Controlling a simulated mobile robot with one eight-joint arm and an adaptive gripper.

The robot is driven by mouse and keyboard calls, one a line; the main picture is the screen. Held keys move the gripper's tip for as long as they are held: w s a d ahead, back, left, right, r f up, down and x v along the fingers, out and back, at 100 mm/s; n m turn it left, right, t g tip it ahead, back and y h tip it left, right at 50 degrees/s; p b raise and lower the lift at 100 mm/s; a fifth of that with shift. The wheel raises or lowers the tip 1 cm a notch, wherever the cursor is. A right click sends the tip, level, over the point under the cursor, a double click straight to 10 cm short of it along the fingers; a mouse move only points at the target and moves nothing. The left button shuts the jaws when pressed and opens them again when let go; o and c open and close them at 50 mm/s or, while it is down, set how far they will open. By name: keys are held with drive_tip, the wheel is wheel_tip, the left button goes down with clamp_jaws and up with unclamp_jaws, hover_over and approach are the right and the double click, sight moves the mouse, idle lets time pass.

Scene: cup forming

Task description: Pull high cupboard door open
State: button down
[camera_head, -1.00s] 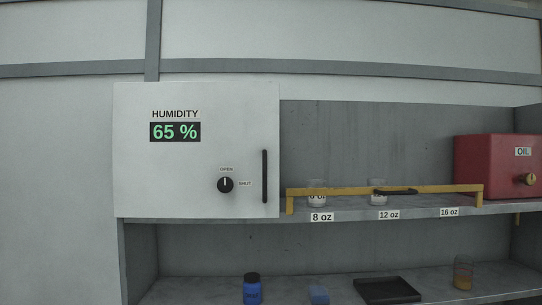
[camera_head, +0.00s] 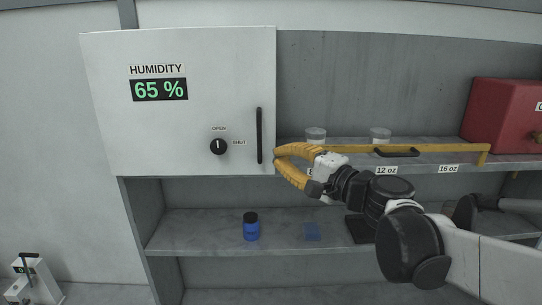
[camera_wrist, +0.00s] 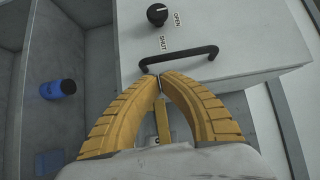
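The white cupboard door (camera_head: 180,80) is closed at the upper left in the head view, with a humidity display reading 65 %. Its black vertical handle (camera_head: 259,135) is near the door's right edge; the handle also shows in the wrist view (camera_wrist: 180,58). The black knob (camera_head: 219,146) points up towards OPEN; it also shows in the wrist view (camera_wrist: 157,14). My gripper (camera_head: 277,156) has yellow fingers with the tips together, just right of the handle's lower end. In the wrist view my gripper (camera_wrist: 160,79) stops short of the handle, with nothing seen held.
A yellow rail (camera_head: 440,148) runs along the shelf right of the door, behind my gripper, with cups (camera_head: 316,134) and a red oil box (camera_head: 507,115). A blue bottle (camera_head: 251,228) stands on the lower shelf. Space in front of the door is clear.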

sight(267, 150)
drive_tip(key=x, duration=0.5)
drive_tip(key=shift+d, duration=0.1)
drive_tip(key=shift+s+p, duration=0.2)
drive_tip(key=shift+p, duration=0.1)
